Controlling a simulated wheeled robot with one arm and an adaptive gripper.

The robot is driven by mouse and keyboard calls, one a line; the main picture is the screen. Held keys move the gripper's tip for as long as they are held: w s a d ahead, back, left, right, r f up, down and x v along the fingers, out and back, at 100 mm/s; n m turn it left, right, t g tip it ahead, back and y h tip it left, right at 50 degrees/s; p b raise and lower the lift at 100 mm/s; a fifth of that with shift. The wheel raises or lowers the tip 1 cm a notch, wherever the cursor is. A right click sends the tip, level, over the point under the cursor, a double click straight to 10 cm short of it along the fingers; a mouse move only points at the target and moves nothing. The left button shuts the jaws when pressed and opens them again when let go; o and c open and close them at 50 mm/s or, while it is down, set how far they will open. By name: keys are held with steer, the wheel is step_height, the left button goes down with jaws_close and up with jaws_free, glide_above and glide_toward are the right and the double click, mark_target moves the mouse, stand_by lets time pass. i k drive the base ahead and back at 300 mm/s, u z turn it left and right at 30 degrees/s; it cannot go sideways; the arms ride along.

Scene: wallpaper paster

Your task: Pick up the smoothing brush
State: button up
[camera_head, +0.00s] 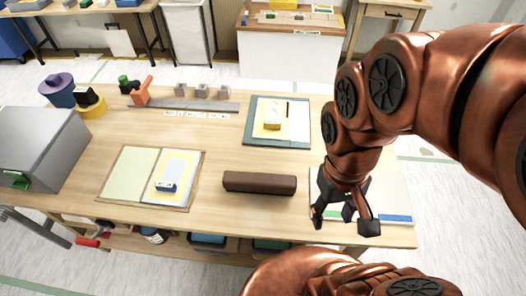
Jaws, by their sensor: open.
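My gripper (344,222) is open at the right end of the wooden table (225,228), fingers pointing down, with nothing seen between them. It is over or in front of a pale board (397,186), which my arm partly covers. A narrow blue and white strip (395,218) lies along the board's front edge, just right of the gripper. A long dark brown rounded block (259,183) lies to the left of the gripper, apart from it. I cannot tell for sure which thing is the smoothing brush; it may be partly hidden by my gripper.
A green-edged board (251,134) with a yellow block (272,119) lies behind. An open folder-like board (128,172) lies left of centre. A grey box (45,145), an orange tool (141,92) and a metal rail (190,107) stand further left. Bare wood shows around the brown block.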

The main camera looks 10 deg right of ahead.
mark_target(275, 184)
steer(key=u, duration=0.95)
steer(key=k, duration=0.7)
steer(key=u, duration=0.95)
